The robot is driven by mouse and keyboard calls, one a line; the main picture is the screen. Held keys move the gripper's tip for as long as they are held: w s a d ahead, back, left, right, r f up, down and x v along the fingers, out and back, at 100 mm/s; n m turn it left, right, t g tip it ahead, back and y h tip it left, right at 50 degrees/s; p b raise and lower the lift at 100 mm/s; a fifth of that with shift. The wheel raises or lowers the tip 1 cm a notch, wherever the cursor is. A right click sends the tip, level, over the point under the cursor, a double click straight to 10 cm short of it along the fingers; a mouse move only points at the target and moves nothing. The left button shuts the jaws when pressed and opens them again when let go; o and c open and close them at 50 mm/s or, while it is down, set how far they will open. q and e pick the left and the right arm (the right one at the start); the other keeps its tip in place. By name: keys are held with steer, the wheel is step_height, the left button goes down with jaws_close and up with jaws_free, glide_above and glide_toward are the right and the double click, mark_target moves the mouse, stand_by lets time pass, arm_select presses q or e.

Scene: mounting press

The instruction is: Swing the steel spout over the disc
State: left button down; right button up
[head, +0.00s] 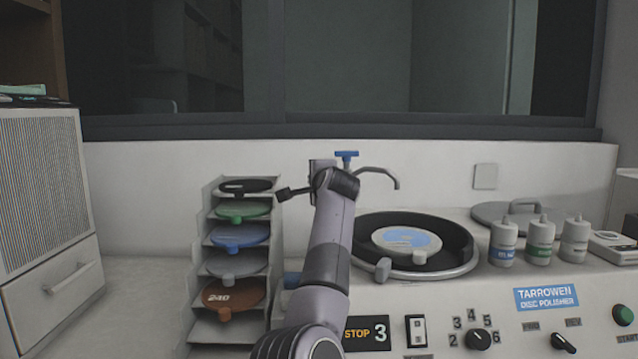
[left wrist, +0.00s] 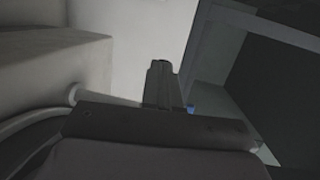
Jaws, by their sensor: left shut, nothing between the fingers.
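The steel spout (head: 380,171) is a thin bent tube behind the polisher's disc. It runs right from behind my left wrist, and its tip bends down near the bowl's back left. I cannot tell whether the tip is over the disc. A blue tap handle (head: 347,155) tops its post. The black disc (head: 450,240) with a pale blue centre lies in the round bowl. My left gripper (head: 322,170) is at the post, mostly hidden by my wrist. Its shut, empty fingers show in the left wrist view (left wrist: 165,68), with a bit of blue beside them. My right gripper is out of view.
A rack (head: 200,215) of coloured discs stands left of my arm. Several bottles (head: 503,243) and a round lid (head: 490,213) are right of the bowl. The control panel (head: 480,318) is in front. The wall (head: 440,170) is close behind the spout.

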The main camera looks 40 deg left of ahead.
arm_select(q)
steer(key=shift+w+a, duration=0.3)
steer(key=shift+a, duration=0.4)
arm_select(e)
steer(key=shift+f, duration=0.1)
